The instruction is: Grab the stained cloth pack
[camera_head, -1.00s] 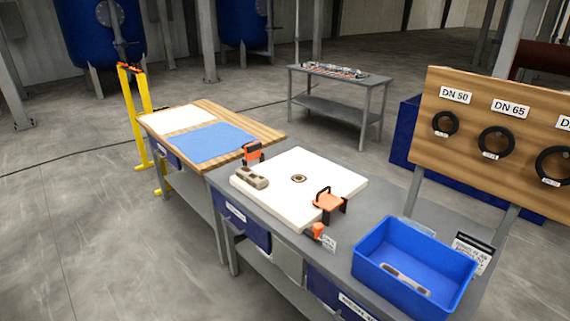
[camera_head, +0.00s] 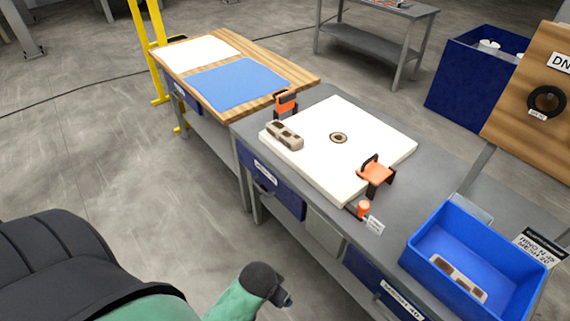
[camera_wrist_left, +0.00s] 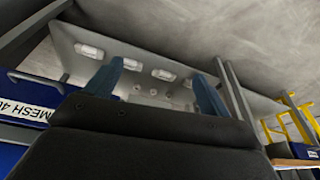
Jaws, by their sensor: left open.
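A beige pack with dark brown stains (camera_head: 284,135) lies on the left corner of a white square plate (camera_head: 375,130) on the grey bench. A similar pale pack with brown marks (camera_head: 459,278) lies inside the blue bin (camera_head: 420,285). My left gripper (camera_wrist_left: 155,85) is open and empty in the left wrist view, its two blue fingers apart. No pack shows in that view. In the head view my left arm is at the bottom, left of the bench and well short of the packs; its gripper cannot be made out there. My right gripper is not in view.
Orange-and-black clamps (camera_head: 375,172) stand at the plate's edges. A wooden table (camera_head: 292,80) with a blue sheet (camera_head: 238,82) adjoins the bench. A drawer marked MESH 40 (camera_wrist_left: 28,108) is near the left gripper. Open floor lies left of the bench.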

